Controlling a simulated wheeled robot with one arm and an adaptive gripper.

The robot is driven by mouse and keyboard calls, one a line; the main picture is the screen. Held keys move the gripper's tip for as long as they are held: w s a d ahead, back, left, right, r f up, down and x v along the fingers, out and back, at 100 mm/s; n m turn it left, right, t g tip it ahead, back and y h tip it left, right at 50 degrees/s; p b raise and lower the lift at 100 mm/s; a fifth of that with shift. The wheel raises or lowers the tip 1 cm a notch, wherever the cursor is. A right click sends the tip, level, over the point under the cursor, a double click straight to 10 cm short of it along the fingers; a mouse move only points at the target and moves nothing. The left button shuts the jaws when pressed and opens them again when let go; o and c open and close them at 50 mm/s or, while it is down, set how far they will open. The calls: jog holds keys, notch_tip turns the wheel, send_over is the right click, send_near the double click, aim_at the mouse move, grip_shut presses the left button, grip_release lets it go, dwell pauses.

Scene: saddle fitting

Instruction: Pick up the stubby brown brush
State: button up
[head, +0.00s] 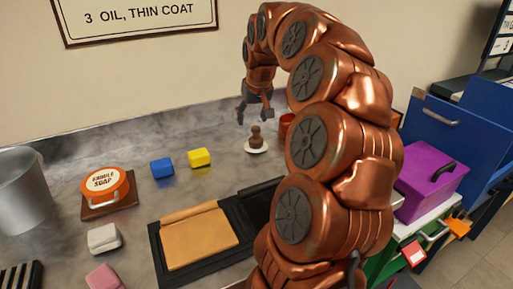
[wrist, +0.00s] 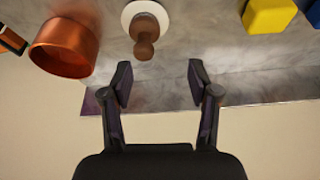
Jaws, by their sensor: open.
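The stubby brown brush (head: 256,137) stands upright on a small white dish (head: 256,149) on the grey counter in the head view. In the wrist view the brush (wrist: 144,38) shows at the top, left of centre, with the white dish (wrist: 158,11) around its base. My gripper (head: 254,115) is above the brush in the head view. The wrist view shows my gripper (wrist: 160,84) open and empty, its two fingers wide apart, with the brush beyond the fingertips and apart from them.
A copper cup (wrist: 66,47) stands close beside the dish. A yellow block (head: 199,158) and a blue block (head: 162,168) lie to the left. The saddle soap tin (head: 104,184), a tan leather piece (head: 200,238) on a black tray and a metal bucket (head: 22,190) are on the counter. A wall rises behind.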

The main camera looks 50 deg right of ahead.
aim_at(257, 128)
jog(key=shift+w+d+f, duration=0.35)
jog(key=shift+d+f, duration=0.25)
jog(key=shift+f, duration=0.7)
jog(key=shift+w+d+f, duration=0.3)
jog(key=shift+d+f, duration=0.35)
jog(key=shift+f, duration=0.6)
jog(key=shift+w+d+f, duration=0.35)
jog(key=shift+d+f, duration=0.25)
jog(key=shift+f, duration=0.7)
jog(key=shift+c, duration=0.2)
grip_shut()
